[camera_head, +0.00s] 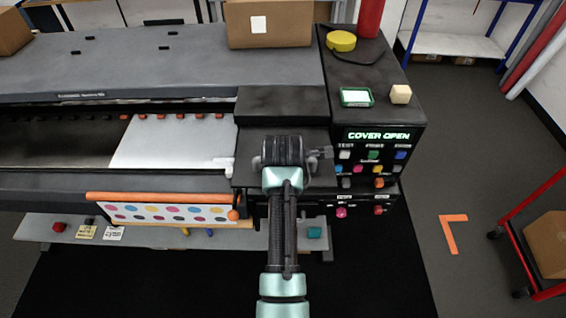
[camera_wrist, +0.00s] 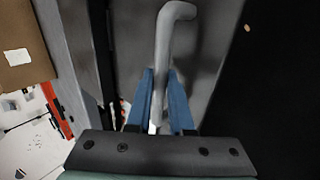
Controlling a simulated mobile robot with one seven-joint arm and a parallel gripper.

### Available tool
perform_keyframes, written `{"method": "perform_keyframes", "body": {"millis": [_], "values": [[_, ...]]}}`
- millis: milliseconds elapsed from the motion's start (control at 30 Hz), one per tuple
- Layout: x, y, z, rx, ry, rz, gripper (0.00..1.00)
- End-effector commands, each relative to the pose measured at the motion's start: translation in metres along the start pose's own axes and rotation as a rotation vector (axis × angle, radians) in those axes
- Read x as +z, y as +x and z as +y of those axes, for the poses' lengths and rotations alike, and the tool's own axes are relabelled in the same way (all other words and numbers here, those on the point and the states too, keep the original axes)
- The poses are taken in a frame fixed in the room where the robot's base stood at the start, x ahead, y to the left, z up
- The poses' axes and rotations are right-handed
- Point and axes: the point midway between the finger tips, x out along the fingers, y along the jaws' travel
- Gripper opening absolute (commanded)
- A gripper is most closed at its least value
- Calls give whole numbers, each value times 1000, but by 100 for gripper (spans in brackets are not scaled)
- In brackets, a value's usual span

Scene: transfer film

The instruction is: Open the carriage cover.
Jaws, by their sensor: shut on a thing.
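The wide printer has a dark raised housing (camera_head: 282,103) at its right part, which looks like the carriage cover. My gripper (camera_wrist: 160,76) is low over the printer's right part; in the head view my wrist hides its fingers. In the wrist view its two blue fingers are shut around a light grey bent bar (camera_wrist: 163,38), which looks like a handle against a grey panel (camera_wrist: 205,50). The bar's lower end runs down between the fingers. The display (camera_head: 379,135) at the right reads "COVER OPEN". How far the cover stands raised is hard to tell.
A control panel with several coloured buttons (camera_head: 374,154) stands just right of my wrist. A cardboard box (camera_head: 268,28), a yellow puck (camera_head: 341,41) and a small beige block (camera_head: 401,94) sit on top. A white sheet (camera_head: 175,142) lies in the printer. Open floor lies at the right.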

Motion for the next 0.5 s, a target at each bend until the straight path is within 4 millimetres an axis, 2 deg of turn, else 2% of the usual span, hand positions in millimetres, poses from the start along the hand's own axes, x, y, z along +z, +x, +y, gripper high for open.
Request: {"method": "perform_keyframes", "body": {"millis": [33, 367, 400, 500], "values": [[0, -2, 7, 17, 0, 0, 0], [0, -2, 7, 16, 0, 1, 0], [0, -2, 7, 17, 0, 1, 25], [0, -2, 6, 15, 0, 1, 43]]}}
